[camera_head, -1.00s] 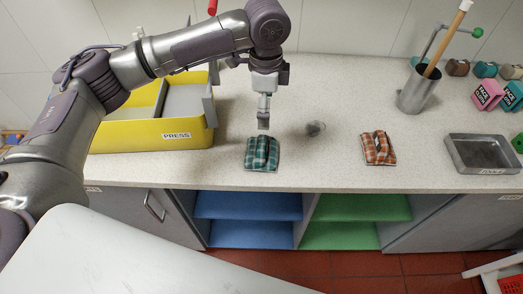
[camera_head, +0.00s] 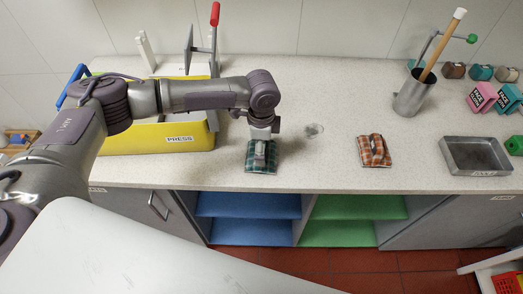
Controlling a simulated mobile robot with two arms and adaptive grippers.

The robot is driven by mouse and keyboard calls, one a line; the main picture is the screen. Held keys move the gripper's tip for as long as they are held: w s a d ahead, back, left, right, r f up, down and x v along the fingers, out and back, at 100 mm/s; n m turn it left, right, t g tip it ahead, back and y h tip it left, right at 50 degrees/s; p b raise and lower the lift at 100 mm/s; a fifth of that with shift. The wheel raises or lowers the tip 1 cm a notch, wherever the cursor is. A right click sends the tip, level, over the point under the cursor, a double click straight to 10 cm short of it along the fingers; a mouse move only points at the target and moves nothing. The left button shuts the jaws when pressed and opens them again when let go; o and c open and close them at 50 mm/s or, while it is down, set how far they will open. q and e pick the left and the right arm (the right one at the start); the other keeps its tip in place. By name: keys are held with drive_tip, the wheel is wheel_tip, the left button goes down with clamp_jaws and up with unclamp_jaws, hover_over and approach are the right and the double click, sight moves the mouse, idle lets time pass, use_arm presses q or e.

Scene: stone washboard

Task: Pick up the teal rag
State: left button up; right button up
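The teal plaid rag (camera_head: 252,166) lies folded on the speckled counter, near its front edge, with a raised ridge along its middle. My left gripper (camera_head: 260,153) points straight down over the rag, and its fingers reach the raised ridge. The fingers are small and seen nearly edge-on, so I cannot tell whether they are open or closed on the cloth. The rag still rests on the counter. My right gripper is not in view.
An orange plaid rag (camera_head: 374,151) lies to the right. A yellow press bin (camera_head: 150,138) stands behind my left arm. A grey metal tray (camera_head: 476,156) and a metal cup (camera_head: 412,97) with a wooden stick are farther right.

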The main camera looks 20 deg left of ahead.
use_arm(q)
drive_tip(key=shift+f, duration=0.25)
drive_tip(key=c, duration=1.3)
drive_tip(key=shift+r, duration=0.1)
drive_tip(key=shift+r, duration=0.1)
drive_tip(key=shift+w+r, duration=0.1)
drive_tip(key=shift+r, duration=0.15)
drive_tip(key=r+b, duration=0.1)
drive_tip(key=d+r+b, duration=0.1)
drive_tip(key=r, duration=0.1)
drive_tip(key=shift+r, duration=0.3)
drive_tip(key=shift+s+d+r+b, duration=0.2)
drive_tip(key=shift+d+r+b, duration=0.25)
drive_tip(key=shift+d+r, duration=1)
drive_tip(key=shift+s+d+r+b, duration=0.25)
drive_tip(key=shift+d+r+b, duration=0.4)
drive_tip(key=shift+d, duration=1.45)
drive_tip(key=shift+s+d+r+b, duration=0.2)
drive_tip(key=shift+d+r+b, duration=0.1)
drive_tip(key=shift+d+r, duration=1.25)
